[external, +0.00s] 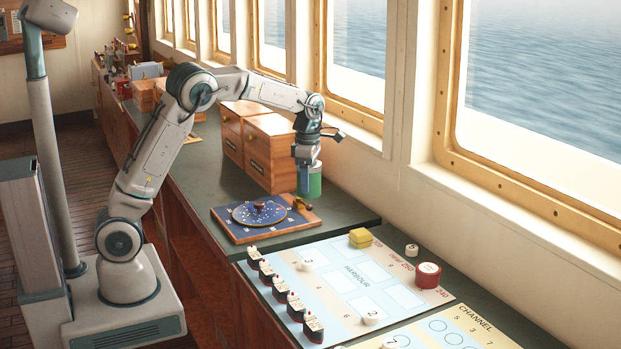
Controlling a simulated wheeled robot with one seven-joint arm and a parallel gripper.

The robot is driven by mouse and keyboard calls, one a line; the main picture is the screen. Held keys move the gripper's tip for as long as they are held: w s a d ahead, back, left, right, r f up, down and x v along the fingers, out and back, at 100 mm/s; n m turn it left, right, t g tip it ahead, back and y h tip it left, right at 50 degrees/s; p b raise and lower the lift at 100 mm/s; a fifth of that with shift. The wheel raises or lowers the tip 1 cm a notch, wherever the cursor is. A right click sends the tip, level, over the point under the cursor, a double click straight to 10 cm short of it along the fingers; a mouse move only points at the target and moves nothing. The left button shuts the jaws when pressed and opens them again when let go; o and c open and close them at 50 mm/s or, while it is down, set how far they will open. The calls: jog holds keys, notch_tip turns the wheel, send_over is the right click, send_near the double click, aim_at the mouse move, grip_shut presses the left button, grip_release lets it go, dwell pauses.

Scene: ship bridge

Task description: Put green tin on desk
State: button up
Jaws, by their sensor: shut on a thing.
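The green tin (315,184) is a small upright cylinder at the right end of the dark green desk top (345,215). My gripper (309,180) reaches down from above and is shut on the tin, with a blue-grey finger in front of its left part.
Wooden drawer boxes (270,153) stand behind the tin. A blue dial board (262,216) lies to its left. In front is a harbour board (340,285) with ship pieces, discs, a yellow block and a red tin (428,276). Windows line the right.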

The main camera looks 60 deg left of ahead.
jog(key=s+a+n, duration=0.3)
jog(key=s+a, duration=0.2)
jog(key=a, duration=0.8)
jog(key=s+a+n, duration=0.3)
jog(key=s+a, duration=0.2)
jog(key=a, duration=0.9)
jog(key=a+f+p, duration=0.1)
jog(key=a+f, duration=0.1)
jog(key=a, duration=0.1)
jog(key=s+a+f+p, duration=0.1)
jog(key=a+f, duration=0.1)
jog(key=a, duration=0.2)
jog(key=s+a+f+p, duration=0.1)
jog(key=a+f, duration=0.2)
jog(key=a, duration=0.1)
jog(key=shift+p, duration=0.4)
jog(key=shift+d+f+p, duration=0.1)
jog(key=shift+f+p, duration=0.45)
jog(key=shift+f, duration=1.5)
jog(key=shift+f, duration=0.1)
jog(key=o, duration=1.1)
jog(key=shift+o, duration=0.2)
